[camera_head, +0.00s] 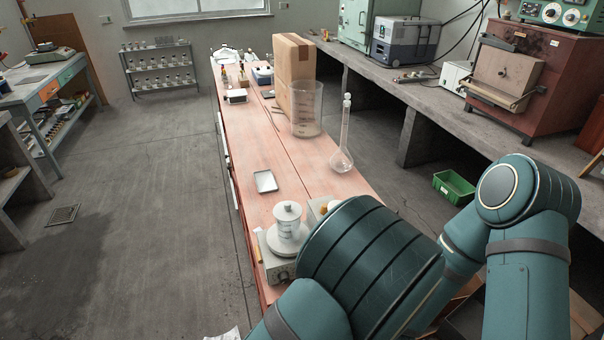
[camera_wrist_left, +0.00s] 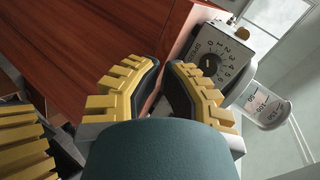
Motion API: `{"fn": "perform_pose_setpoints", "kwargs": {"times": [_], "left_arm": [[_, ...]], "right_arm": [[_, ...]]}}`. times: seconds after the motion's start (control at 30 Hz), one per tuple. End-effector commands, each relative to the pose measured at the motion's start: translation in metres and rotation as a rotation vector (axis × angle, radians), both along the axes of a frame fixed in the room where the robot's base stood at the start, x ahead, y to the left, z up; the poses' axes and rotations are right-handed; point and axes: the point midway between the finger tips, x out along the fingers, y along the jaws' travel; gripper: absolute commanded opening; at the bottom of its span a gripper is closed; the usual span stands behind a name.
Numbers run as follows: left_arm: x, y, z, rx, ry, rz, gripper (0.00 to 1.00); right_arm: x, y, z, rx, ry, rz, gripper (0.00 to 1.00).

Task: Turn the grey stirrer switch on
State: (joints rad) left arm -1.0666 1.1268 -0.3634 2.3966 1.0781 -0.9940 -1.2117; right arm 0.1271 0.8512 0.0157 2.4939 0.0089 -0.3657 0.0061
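I cannot tell the switch's position. My left gripper (camera_wrist_left: 164,68) is empty, its yellow-backed fingers slightly apart, just beside the panel. Contact is unclear. A similar ridged yellow finger (camera_wrist_left: 22,135), apparently of my right gripper, shows at the left edge.
A pale box (camera_head: 316,212) is partly hidden behind my arm. The bench around the tray is clear.

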Motion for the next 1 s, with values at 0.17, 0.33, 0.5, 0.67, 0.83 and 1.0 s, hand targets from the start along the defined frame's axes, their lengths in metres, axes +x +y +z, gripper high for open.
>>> {"fn": "perform_pose_setpoints", "kwargs": {"times": [0.17, 0.33, 0.5, 0.67, 0.83, 1.0], "left_arm": [[-0.004, -0.018, 0.035, 0.197, -0.138, -0.066, 0.0], [-0.005, -0.023, 0.05, 0.274, -0.192, -0.077, 0.0], [0.004, -0.02, 0.05, 0.282, -0.197, -0.075, 0.0], [0.023, -0.014, 0.049, 0.279, -0.197, -0.073, 0.0], [0.042, -0.008, 0.051, 0.281, -0.195, -0.075, 0.0], [0.054, -0.004, 0.051, 0.28, -0.194, -0.076, 0.0]], "right_arm": [[0.0, 0.0, -0.001, 0.0, 0.001, 0.001, 0.47], [-0.001, 0.0, -0.002, 0.0, 0.002, 0.001, 0.47], [-0.002, 0.0, -0.007, 0.0, 0.004, 0.003, 0.47], [-0.004, 0.001, -0.015, 0.002, 0.01, 0.007, 0.47], [-0.006, 0.001, -0.016, 0.002, 0.012, 0.009, 0.47], [-0.005, 0.001, -0.014, 0.002, 0.011, 0.008, 0.47]]}}
